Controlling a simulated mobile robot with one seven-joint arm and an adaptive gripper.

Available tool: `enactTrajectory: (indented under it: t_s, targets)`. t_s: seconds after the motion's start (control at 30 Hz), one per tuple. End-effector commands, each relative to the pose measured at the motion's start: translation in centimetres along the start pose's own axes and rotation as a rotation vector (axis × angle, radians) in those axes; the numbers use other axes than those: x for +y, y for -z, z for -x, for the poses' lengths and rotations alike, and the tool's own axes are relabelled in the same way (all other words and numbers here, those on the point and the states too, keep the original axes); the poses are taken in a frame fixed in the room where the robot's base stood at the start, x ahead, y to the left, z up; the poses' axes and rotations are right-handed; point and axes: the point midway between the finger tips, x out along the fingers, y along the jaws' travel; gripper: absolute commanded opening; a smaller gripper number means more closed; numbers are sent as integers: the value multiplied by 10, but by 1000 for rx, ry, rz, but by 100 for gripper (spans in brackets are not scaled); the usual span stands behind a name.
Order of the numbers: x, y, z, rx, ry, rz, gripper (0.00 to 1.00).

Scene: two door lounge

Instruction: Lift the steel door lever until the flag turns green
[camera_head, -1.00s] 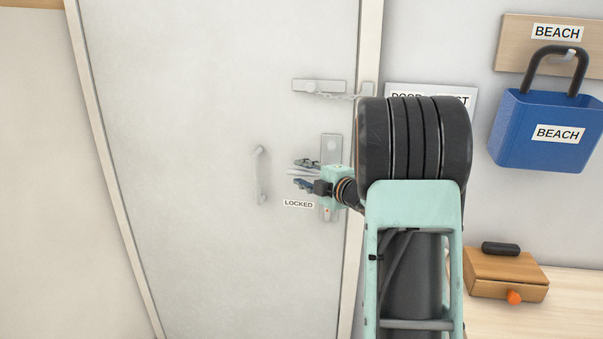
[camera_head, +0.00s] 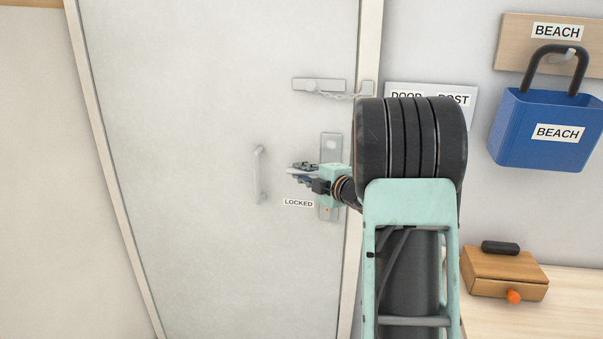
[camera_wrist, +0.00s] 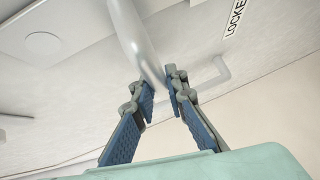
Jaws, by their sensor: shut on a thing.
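The steel door lever (camera_wrist: 138,45) is a curved, pale metal bar in the wrist view, its end between my fingertips. In the head view only a thin light strip of it shows beside the fingers. My gripper (camera_head: 303,172) is shut on the lever at its free end; the blue-padded fingers (camera_wrist: 160,87) are in the wrist view. The lever looks about level. The lock plate (camera_head: 331,146) is partly hidden by my gripper. A small reddish spot (camera_head: 327,210) shows low on it; I cannot tell if this is the flag. No green flag shows.
The grey door (camera_head: 200,150) is closed, with a vertical pull handle (camera_head: 260,175) left of my gripper and a LOCKED label (camera_head: 299,203) below. A chain latch (camera_head: 320,86) is above. A blue bin (camera_head: 540,130) hangs at right over a wooden box (camera_head: 505,272).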

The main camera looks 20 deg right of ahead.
Motion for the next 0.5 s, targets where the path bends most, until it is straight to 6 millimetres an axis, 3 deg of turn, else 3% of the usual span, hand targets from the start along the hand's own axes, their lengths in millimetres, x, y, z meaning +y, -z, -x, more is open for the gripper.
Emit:
enactTrajectory:
  t_s: [0.5]
  targets:
    - [6, -1, 2, 37, -135, -133, 0]
